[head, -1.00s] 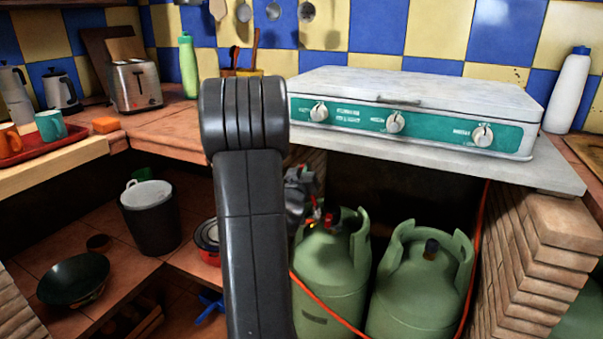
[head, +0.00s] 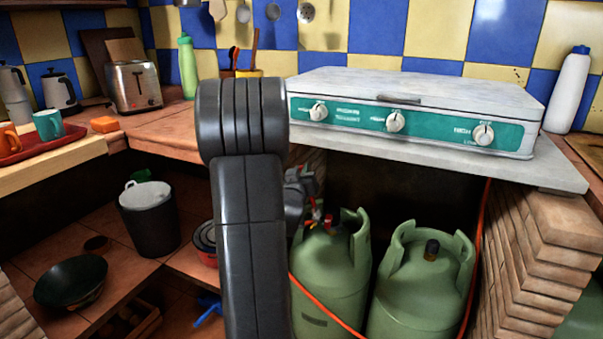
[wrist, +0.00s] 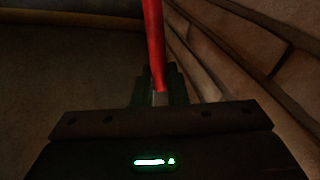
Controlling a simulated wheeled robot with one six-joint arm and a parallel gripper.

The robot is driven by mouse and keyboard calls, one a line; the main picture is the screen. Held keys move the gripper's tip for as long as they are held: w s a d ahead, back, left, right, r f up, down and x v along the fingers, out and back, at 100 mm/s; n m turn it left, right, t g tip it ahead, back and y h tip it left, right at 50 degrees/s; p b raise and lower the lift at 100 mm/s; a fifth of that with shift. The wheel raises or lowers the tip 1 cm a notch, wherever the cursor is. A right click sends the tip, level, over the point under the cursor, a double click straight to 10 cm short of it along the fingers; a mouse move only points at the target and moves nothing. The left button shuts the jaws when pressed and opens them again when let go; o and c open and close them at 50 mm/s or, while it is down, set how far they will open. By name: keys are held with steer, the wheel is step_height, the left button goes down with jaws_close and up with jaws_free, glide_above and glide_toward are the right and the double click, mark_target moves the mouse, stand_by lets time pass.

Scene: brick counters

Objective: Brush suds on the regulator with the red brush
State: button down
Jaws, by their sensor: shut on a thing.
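In the wrist view, the red brush (wrist: 154,40) shows as a red handle running up from between my gripper's jaws (wrist: 160,88). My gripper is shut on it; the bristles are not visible. In the head view, my gripper (head: 303,188) is partly hidden behind my dark arm, just above the left green gas bottle (head: 328,270). Small red parts (head: 329,219) show at that bottle's valve, inside its collar. I cannot tell clearly which are the regulator and which the brush. Whether the brush touches the regulator cannot be seen.
A second green gas bottle (head: 415,295) stands to the right. An orange hose (head: 480,235) runs across the bottles and up the brick pillar (head: 545,240). The white stove (head: 400,85) on its counter overhangs the bottles. A dark bucket (head: 150,228) and a wok (head: 72,281) stand lower left.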

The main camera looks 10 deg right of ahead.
step_height(320, 180, up, 5)
steer(key=p, duration=0.3)
stand_by(0.5)
